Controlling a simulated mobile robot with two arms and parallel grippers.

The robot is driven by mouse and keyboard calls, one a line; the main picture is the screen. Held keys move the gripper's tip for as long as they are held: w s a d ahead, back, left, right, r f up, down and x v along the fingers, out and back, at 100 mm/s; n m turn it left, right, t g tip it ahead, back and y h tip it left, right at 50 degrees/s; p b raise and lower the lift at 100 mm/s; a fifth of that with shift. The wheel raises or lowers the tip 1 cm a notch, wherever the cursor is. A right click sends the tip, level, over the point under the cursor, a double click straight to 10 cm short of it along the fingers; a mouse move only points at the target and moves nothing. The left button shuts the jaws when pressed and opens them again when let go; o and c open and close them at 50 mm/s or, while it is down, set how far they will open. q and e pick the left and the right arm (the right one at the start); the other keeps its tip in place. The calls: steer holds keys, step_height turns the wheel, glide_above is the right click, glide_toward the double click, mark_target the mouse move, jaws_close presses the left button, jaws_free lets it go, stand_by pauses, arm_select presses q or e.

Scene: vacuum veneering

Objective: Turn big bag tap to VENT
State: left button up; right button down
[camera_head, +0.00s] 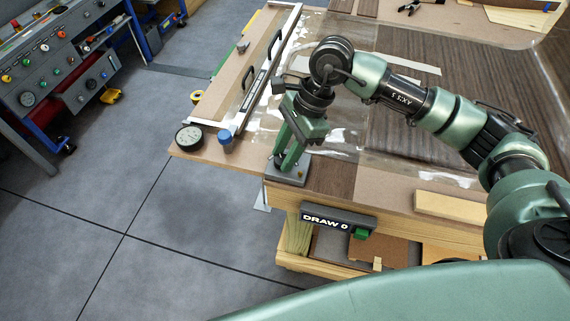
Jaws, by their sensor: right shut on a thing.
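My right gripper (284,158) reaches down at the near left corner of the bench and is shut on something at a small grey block. I take this to be the big bag tap (286,179). Its handle is mostly hidden by the fingers, so I cannot read its position. A small brass-coloured part (304,171) shows at the block's right side. The clear bag (345,130) lies over dark wood veneer on the bench behind the gripper. My left gripper is out of view.
A sign reading "DRAW 0" (326,220) with a green piece hangs on the bench front. A round gauge (189,138) and blue cap (225,137) are left of the gripper. A control panel (60,60) stands upper left. The floor between is clear.

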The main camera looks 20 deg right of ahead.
steer(key=n+b, duration=0.2)
steer(key=b, duration=0.1)
steer(key=n+g+b, duration=0.1)
steer(key=shift+w+f+h, duration=0.2)
steer(key=shift+f+h, duration=0.05)
steer(key=shift+h, duration=0.05)
steer(key=shift+r+n+g+b, duration=0.2)
steer(key=shift+n+g+b, duration=0.3)
steer(key=shift+n+b, duration=0.85)
steer(key=c, duration=1)
jaws_free()
steer(key=shift+c, duration=0.2)
steer(key=b+v, duration=0.1)
steer(key=v, duration=0.6)
steer(key=shift+r, duration=0.45)
steer(key=shift+w, duration=0.15)
